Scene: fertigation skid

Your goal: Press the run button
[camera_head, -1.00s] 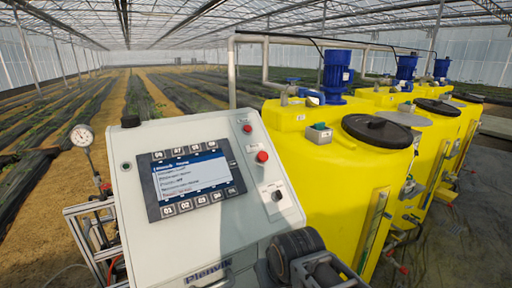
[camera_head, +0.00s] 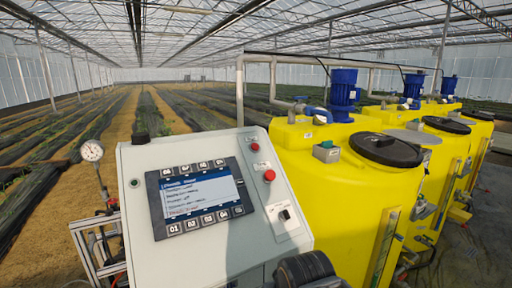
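The white control panel (camera_head: 225,243) stands in front of me, its face tilted up. It carries a screen with a blue and white menu (camera_head: 200,197) and dark keys along its edges. A small green button (camera_head: 135,183) is left of the screen. A red round button (camera_head: 269,175) and a smaller red one (camera_head: 255,146) are right of it, above a black rotary switch (camera_head: 285,214). Labels are too small to read, so I cannot tell which is the run button. A dark part of my arm shows at the bottom, over the panel's lower right edge. My gripper's fingers are not visible.
Yellow tanks (camera_head: 335,200) with black lids and blue motors (camera_head: 343,92) stand close on the right. A pressure gauge (camera_head: 92,151) is left of the panel on a metal frame. Crop rows stretch behind.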

